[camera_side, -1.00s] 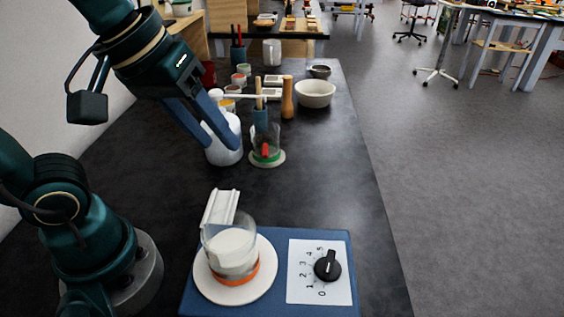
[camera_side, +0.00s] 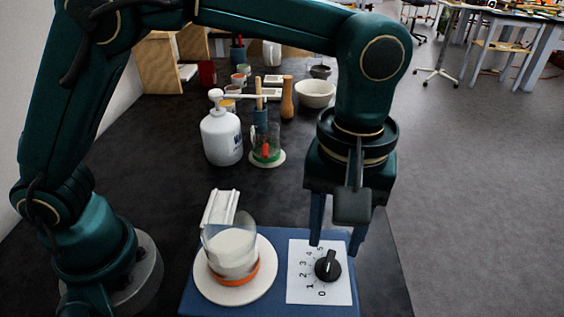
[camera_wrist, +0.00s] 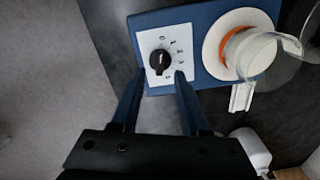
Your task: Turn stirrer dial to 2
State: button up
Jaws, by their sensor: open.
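The stirrer dial is a round black knob (camera_side: 328,266) with a white line, on a white panel (camera_side: 297,293) numbered 0 to 5. The line runs roughly up the picture, not towards the 2 at the panel's left. Which end is the pointer is hard to tell. My gripper (camera_side: 334,246) is open and empty, pointing down just above and behind the knob. In the wrist view the knob (camera_wrist: 159,61) sits just ahead of the gap between my fingertips (camera_wrist: 160,76), apart from them.
The blue stirrer (camera_side: 275,248) also carries a round white plate (camera_side: 212,290) with a glass beaker (camera_side: 231,252) of white contents and an orange ring. A white rail-like piece (camera_side: 220,207) lies behind it. A white bottle (camera_side: 222,138) and a white bowl (camera_side: 315,93) stand further back.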

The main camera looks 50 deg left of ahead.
aim_at(330, 261)
jog(key=shift+f, duration=2.35)
grip_shut()
